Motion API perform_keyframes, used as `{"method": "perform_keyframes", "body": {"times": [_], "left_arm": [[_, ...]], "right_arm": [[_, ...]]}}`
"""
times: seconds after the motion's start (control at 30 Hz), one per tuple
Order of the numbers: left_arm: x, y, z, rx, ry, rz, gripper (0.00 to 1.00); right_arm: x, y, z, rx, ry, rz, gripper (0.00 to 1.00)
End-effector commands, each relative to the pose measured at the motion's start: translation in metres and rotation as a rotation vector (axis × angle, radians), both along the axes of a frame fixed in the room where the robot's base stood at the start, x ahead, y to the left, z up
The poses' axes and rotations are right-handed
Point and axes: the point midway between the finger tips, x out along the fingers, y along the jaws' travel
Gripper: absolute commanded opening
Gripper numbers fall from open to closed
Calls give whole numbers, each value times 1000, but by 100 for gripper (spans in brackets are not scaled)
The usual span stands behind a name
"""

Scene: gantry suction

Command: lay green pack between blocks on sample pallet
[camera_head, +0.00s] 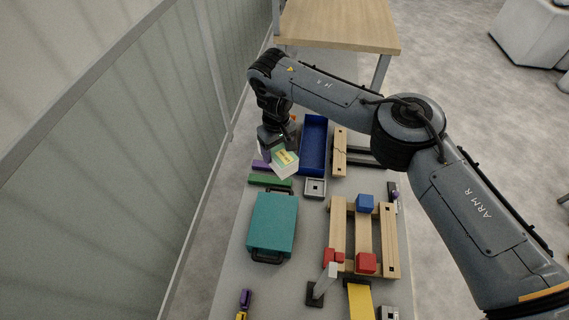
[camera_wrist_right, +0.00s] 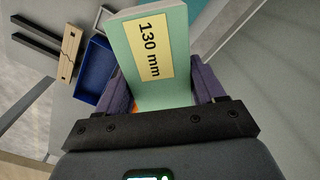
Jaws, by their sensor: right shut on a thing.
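The green pack (camera_head: 286,165) has pale sides and a yellow label; in the right wrist view (camera_wrist_right: 158,52) the label reads 130 mm. My right gripper (camera_head: 280,147) is shut on the pack and holds it near the far left side of the table, left of the blue bin. The wooden sample pallet (camera_head: 338,225) lies at the right of the table, nearer than the pack. A blue block (camera_head: 365,204) stands on its far part and a red block (camera_head: 366,263) on its near part, with open slats between them. My left gripper is not in view.
A teal case (camera_head: 272,222) lies left of the pallet. A green bar (camera_head: 270,181) lies near the pack.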

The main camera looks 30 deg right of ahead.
Motion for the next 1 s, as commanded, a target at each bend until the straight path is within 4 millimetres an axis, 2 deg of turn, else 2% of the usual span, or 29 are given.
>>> {"method": "perform_keyframes", "body": {"times": [0.07, 0.2, 0.57, 0.67, 1.0], "left_arm": [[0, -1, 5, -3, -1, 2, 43], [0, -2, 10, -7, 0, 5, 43], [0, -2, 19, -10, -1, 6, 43], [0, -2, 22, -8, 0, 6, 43], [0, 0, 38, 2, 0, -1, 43]], "right_arm": [[10, 0, 8, -4, -3, -12, 25], [19, -6, 9, -2, -2, -36, 25], [28, -21, 3, -3, -2, -99, 25], [28, -27, 0, -2, 1, -120, 25], [21, -70, -30, 2, 1, -268, 25]]}}
